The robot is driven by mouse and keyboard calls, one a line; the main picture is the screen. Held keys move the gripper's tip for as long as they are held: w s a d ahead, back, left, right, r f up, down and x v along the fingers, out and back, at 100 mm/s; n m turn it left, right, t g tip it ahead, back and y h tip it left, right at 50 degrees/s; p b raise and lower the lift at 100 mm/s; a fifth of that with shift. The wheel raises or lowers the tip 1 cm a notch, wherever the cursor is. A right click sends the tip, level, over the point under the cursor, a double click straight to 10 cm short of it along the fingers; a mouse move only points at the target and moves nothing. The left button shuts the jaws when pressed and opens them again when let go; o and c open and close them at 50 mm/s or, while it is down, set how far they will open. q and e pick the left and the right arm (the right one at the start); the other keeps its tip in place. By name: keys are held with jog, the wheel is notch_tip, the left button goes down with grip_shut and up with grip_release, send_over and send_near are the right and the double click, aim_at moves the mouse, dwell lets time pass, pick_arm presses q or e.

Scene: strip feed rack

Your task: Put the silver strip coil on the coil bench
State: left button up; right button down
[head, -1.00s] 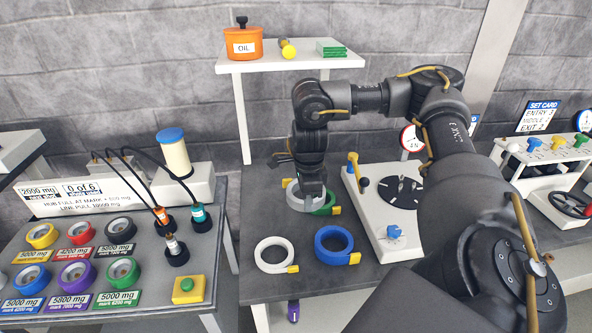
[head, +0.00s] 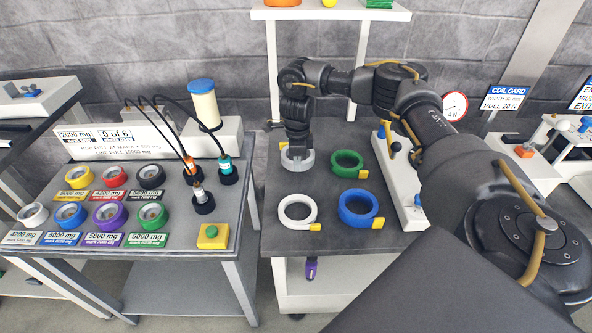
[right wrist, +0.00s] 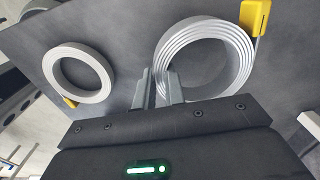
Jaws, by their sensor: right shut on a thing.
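The silver strip coil (head: 297,166) is at the back left of the dark-topped coil bench (head: 329,190) in the head view. My right gripper (head: 297,152) comes down on it from above. In the right wrist view the gripper (right wrist: 160,88) has its fingers on either side of the near left part of the ring of the silver coil (right wrist: 240,52), shut on it. A yellow tag (right wrist: 254,16) sticks out from the coil's far side. The coil lies flat, at or just above the bench top; I cannot tell whether it touches. My left gripper is out of view.
A green coil (head: 347,154) lies right of the silver one, a white coil (head: 284,212) in front, and a blue coil (head: 345,213) front right. A white device (head: 388,165) stands at the bench's right. A display table with small reels (head: 72,213) is left.

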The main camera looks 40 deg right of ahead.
jog(key=shift+w+f, duration=0.15)
jog(key=shift+f, duration=1.6)
jog(key=shift+f, duration=0.1)
jog(key=c, duration=1.5)
grip_release()
notch_tip(320, 180, up, 8)
jog(key=shift+f+p, duration=0.1)
jog(key=shift+p, duration=0.4)
jog(key=shift+a, duration=0.15)
